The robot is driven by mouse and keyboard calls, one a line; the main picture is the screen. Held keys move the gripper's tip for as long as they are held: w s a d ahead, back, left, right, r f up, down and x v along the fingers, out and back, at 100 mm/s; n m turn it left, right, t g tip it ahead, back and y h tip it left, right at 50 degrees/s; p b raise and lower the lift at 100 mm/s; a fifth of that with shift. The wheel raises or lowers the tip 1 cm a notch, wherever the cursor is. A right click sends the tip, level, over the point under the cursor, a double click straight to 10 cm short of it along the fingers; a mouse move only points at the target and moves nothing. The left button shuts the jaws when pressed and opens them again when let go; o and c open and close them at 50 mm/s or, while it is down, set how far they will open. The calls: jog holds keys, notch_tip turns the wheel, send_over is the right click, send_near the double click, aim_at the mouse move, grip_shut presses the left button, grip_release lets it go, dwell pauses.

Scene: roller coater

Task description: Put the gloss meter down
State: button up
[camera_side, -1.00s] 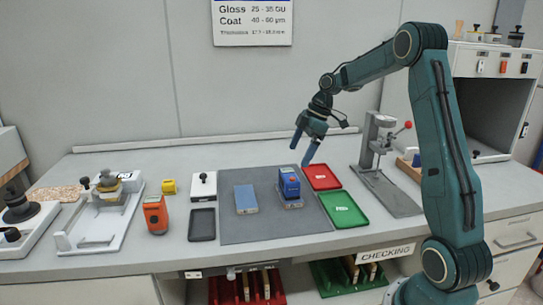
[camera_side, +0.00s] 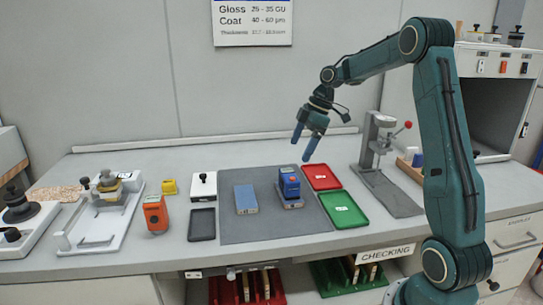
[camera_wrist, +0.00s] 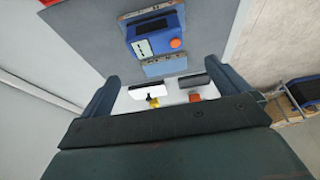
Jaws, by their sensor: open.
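The blue device with an orange button, which I take for the gloss meter (camera_side: 290,183), stands on a thin grey-blue panel (camera_side: 291,203) on the grey mat. It also shows near the top of the wrist view (camera_wrist: 147,38). My gripper (camera_side: 301,149) is open and empty, in the air above and slightly right of the meter, clear of it. In the wrist view its two fingers (camera_wrist: 160,85) are spread apart with nothing between them. A second blue panel (camera_side: 246,199) lies left of the meter on the mat, and also shows in the wrist view (camera_wrist: 165,66).
Red (camera_side: 322,177) and green (camera_side: 343,210) trays lie right of the mat (camera_side: 270,228). A stand with a red knob (camera_side: 374,150) is farther right. Left of the mat are a black tray (camera_side: 202,225), a white box (camera_side: 203,187) and an orange device (camera_side: 155,215).

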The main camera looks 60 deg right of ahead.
jog(key=s+a+r+m+h, duration=0.15)
jog(key=s+a+r, duration=0.25)
jog(key=a, duration=0.4)
jog(key=s+a+r+m+h, duration=0.1)
jog(key=s+a+r+m, duration=0.25)
jog(key=a, duration=0.45)
jog(key=s+a+m+t, duration=0.1)
jog(key=s+a+m, duration=0.1)
jog(key=s, duration=0.6)
jog(key=s+a+f+m+t, duration=0.1)
jog(key=s+a, duration=0.3)
jog(key=s, duration=0.4)
jog(key=shift+s+a+f+m+h, duration=0.25)
jog(key=shift+a+m+h, duration=0.1)
jog(key=shift+m, duration=0.15)
jog(key=shift+w, duration=0.1)
grip_shut()
dwell(0.4)
